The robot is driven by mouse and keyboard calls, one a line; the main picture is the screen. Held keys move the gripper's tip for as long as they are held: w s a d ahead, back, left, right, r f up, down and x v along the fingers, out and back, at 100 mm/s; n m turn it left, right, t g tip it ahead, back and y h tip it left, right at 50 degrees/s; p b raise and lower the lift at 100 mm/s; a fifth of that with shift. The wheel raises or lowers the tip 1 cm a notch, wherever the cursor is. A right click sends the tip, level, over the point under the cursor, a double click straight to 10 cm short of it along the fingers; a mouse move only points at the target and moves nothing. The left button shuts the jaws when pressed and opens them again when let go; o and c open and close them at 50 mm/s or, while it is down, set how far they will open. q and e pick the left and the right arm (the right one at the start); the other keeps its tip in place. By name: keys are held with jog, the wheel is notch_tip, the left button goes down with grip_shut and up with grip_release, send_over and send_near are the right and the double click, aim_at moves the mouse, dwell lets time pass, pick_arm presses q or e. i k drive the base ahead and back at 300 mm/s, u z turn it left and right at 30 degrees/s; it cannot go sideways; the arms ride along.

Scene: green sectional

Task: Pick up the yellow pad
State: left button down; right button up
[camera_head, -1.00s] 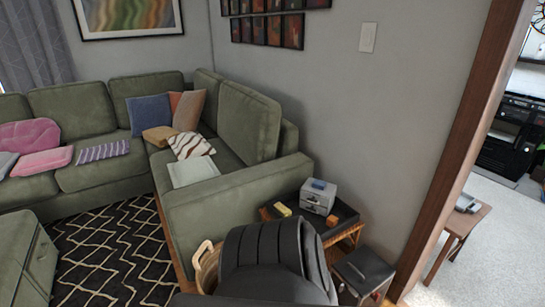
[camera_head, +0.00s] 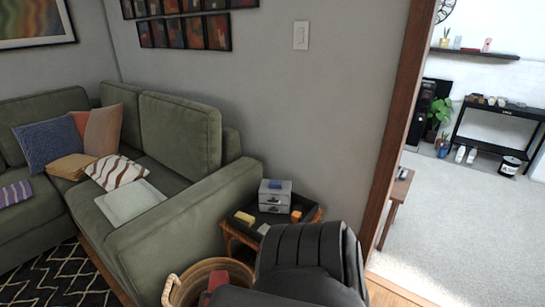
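A small yellow block (camera_head: 244,217), which looks like the yellow pad, lies at the left side of a black tray (camera_head: 268,216) on a small side table beside the sofa's arm. A grey box with drawers (camera_head: 274,198) stands behind it to the right, with a blue item (camera_head: 276,184) on top. An orange block (camera_head: 296,216) lies at the tray's right side. A small grey flat item (camera_head: 264,229) is near the yellow block. Neither of my grippers is in view.
A dark ribbed shape fills the bottom centre and hides the table's front. A wicker basket (camera_head: 172,290) with a red thing in it stands left of that. The green sofa (camera_head: 195,215) borders the table on the left. Open carpet (camera_head: 460,235) lies beyond the doorway post (camera_head: 390,130).

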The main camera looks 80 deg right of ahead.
aim_at(248, 220)
jog(key=z, duration=0.7)
jog(key=i, duration=0.65)
jog(key=z, duration=0.6)
